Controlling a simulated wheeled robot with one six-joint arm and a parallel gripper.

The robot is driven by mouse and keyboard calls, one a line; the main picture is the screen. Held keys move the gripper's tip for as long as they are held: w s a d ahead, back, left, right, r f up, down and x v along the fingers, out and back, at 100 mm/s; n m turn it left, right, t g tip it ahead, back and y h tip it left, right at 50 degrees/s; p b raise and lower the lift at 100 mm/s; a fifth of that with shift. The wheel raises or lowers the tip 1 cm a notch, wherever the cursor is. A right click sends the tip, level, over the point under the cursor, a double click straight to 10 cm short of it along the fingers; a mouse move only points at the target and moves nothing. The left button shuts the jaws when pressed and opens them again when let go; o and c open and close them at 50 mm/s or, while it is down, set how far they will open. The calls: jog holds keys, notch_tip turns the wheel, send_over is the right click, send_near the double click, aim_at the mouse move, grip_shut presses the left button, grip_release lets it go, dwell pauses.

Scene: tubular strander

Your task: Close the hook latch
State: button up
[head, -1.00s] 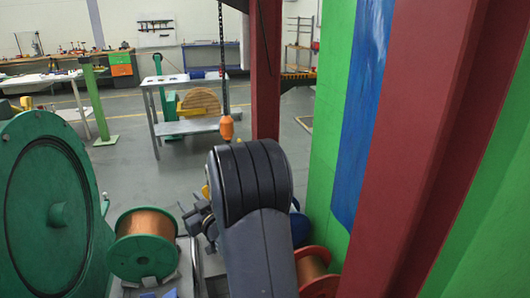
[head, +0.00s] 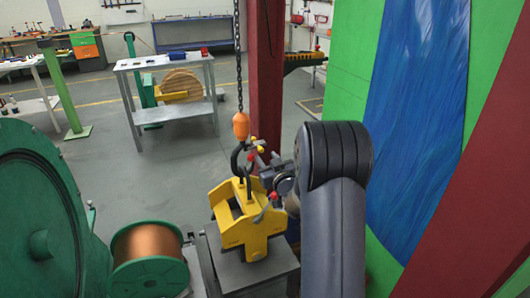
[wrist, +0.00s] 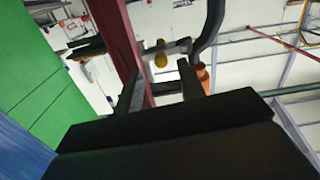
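The dark hook (head: 238,160) hangs below an orange block (head: 240,126) on a chain. It is at the top of a yellow lifting frame (head: 243,222). In the wrist view the hook (wrist: 212,25) curves down at the upper right. A grey latch bar (wrist: 168,48) with a yellow knob (wrist: 160,60) reaches left from it, apparently leaving the hook's mouth open. My gripper (wrist: 158,75) has its two dark fingers apart, with nothing gripped between them. The latch bar shows just beyond the fingertips; contact cannot be told. In the head view my arm partly hides the gripper, right of the hook.
A red column (head: 266,75) stands close behind the hook, and a green wall (head: 345,60) is on the right. A large green wheel (head: 40,215) and a copper spool (head: 148,245) are at the left. Open floor lies behind, before a grey bench (head: 168,110).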

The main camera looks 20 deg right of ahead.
aim_at(262, 152)
jog(key=shift+w, duration=2.05)
grip_shut()
